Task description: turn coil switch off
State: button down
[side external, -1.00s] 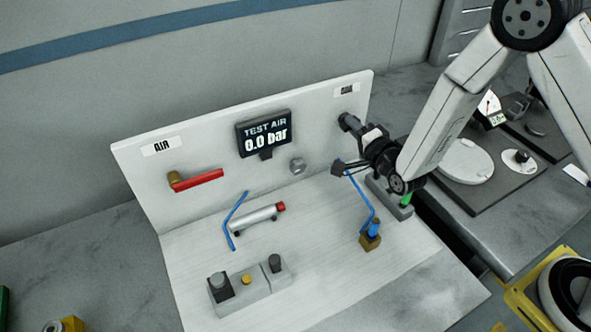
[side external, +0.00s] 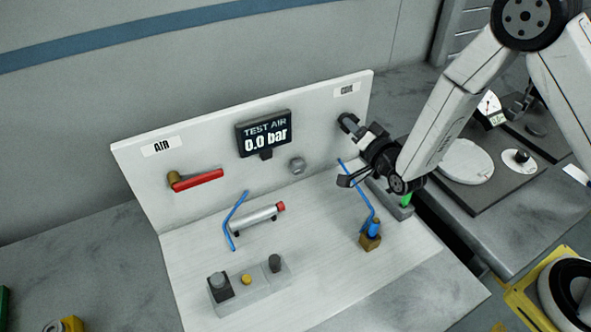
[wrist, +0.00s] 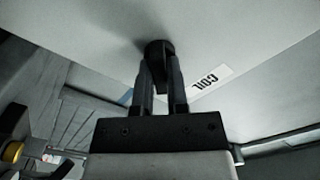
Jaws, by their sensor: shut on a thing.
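The coil switch (wrist: 156,50) is a dark knob on the upright white panel, beside the COIL label (wrist: 211,79) in the wrist view. My gripper (wrist: 160,67) has both fingers closed on the knob, one on each side. In the side view my gripper (side external: 353,128) reaches the panel at its right end, below the COIL label (side external: 347,90). The fingers hide most of the knob there, so its exact setting cannot be read.
A blue hose (side external: 357,190) rises from a brass fitting (side external: 370,242) just below my gripper. The TEST AIR display (side external: 265,134) reads 0.0 bar. A red-handled valve (side external: 197,180) is at the left. A button box (side external: 250,286) stands in front.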

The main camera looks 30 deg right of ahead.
jog(key=n, duration=0.8)
jog(key=shift+n, duration=0.4)
jog(key=c, duration=0.6)
grip_release()
jog(key=shift+c, duration=0.2)
jog(key=shift+s, duration=0.1)
jog(key=s, duration=0.7)
jog(key=shift+s, duration=0.35)
jog(key=shift+w, duration=0.1)
